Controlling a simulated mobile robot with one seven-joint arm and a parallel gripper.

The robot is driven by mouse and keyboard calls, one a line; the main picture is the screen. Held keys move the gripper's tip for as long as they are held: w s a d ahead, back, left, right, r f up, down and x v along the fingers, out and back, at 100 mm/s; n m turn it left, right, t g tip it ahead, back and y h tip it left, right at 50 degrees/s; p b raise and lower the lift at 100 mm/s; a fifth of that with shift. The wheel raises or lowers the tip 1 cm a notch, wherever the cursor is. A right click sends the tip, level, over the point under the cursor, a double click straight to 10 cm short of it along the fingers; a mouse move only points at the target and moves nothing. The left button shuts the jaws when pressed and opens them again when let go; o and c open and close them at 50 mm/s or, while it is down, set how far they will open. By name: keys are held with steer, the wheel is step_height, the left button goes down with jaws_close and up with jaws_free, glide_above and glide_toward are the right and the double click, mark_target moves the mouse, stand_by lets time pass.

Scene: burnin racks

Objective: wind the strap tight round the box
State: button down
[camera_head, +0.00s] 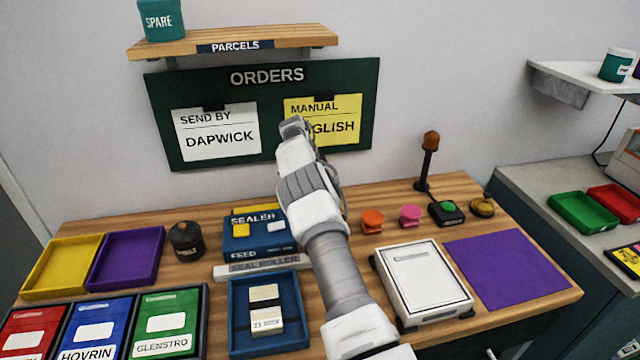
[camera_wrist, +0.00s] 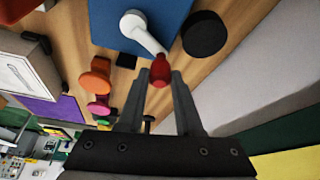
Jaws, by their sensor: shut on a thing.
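My gripper is shut on the red knob (camera_wrist: 160,70) of a white crank arm (camera_wrist: 140,30), with a finger on each side in the wrist view (camera_wrist: 160,76). The crank joins a blue body (camera_wrist: 110,22). In the head view my arm hides the gripper and the crank, beside the blue sealer (camera_head: 258,238). A small cream box (camera_head: 264,311) with a label and a darker band lies in a blue tray (camera_head: 235,335) in front of the sealer. I cannot make out whether that band is a strap.
Orange (camera_head: 372,220) and pink (camera_head: 410,215) knobs, a green button (camera_head: 447,210) and a white panelled box (camera_head: 425,285) stand right of my arm. A dark jar (camera_head: 186,240) stands left of the sealer. A purple mat (camera_head: 508,270) lies clear at the right.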

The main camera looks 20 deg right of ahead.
steer(key=shift+s+d+m+g+p, duration=0.25)
steer(key=shift+m+p, duration=0.2)
steer(key=shift+m, duration=0.15)
steer(key=shift+s+d+m+g+p, duration=0.15)
steer(key=shift+m+g+p, duration=0.1)
steer(key=shift+m+p, duration=0.25)
stand_by(0.6)
steer(key=c, duration=0.6)
jaws_free()
steer(key=shift+a+r, duration=0.2)
steer(key=shift+r, duration=0.2)
steer(key=p+v, duration=1.6)
steer(key=shift+r, duration=0.3)
